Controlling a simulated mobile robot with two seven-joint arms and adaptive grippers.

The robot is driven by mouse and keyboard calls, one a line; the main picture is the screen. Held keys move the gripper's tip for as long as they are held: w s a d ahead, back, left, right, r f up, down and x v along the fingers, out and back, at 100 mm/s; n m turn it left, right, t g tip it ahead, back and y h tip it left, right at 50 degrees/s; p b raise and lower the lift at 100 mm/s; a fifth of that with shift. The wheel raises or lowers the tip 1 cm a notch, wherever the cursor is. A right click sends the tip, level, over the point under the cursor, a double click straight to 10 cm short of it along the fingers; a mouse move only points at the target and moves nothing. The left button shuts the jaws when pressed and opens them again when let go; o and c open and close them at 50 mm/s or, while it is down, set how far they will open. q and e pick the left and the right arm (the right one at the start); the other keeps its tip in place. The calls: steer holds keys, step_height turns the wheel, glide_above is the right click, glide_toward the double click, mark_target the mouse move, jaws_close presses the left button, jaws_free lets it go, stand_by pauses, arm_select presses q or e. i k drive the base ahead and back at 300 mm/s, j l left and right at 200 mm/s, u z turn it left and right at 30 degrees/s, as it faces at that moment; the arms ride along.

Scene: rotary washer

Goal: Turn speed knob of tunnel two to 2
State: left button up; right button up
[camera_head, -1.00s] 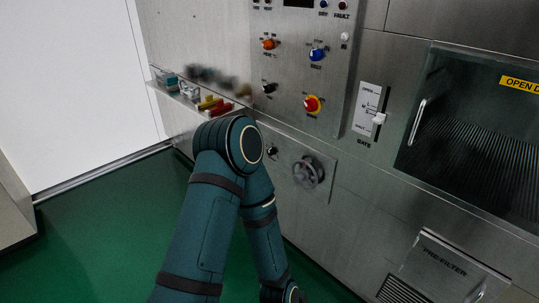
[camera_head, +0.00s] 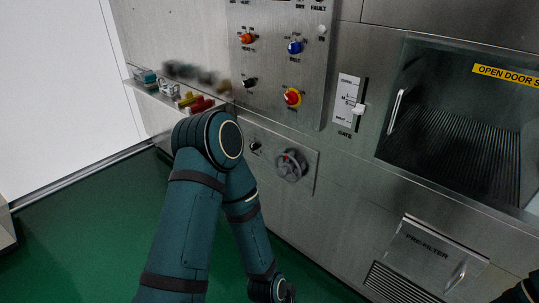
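The washer's control panel (camera_head: 268,75) carries an orange knob (camera_head: 247,38), a blue knob (camera_head: 295,47), a black knob (camera_head: 250,83) and a red knob on a yellow ring (camera_head: 292,97). Below it, a lower plate holds a small black knob (camera_head: 255,148) and a grey handwheel (camera_head: 290,166). The labels are too small to read, so I cannot tell which knob is tunnel two's speed knob. My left arm bends in front of the washer, its elbow left of the lower plate. Neither gripper can be made out; a dark piece of mine shows at the bottom right corner.
A gate slider (camera_head: 357,109) and a glass door with a handle (camera_head: 396,111) are right of the panel. A pre-filter cover (camera_head: 425,255) is below. A shelf with small coloured items (camera_head: 187,99) is at the left. Green floor is clear at lower left.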

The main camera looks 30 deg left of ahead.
mark_target(254, 147)
steer(key=j+u, duration=0.15)
steer(key=u, duration=0.2)
steer(key=i+j+u, duration=0.15)
steer(key=u, duration=0.15)
steer(key=i+j+u, duration=0.45)
steer(key=i+j, duration=1)
steer(key=i, duration=0.15)
steer(key=u, duration=0.05)
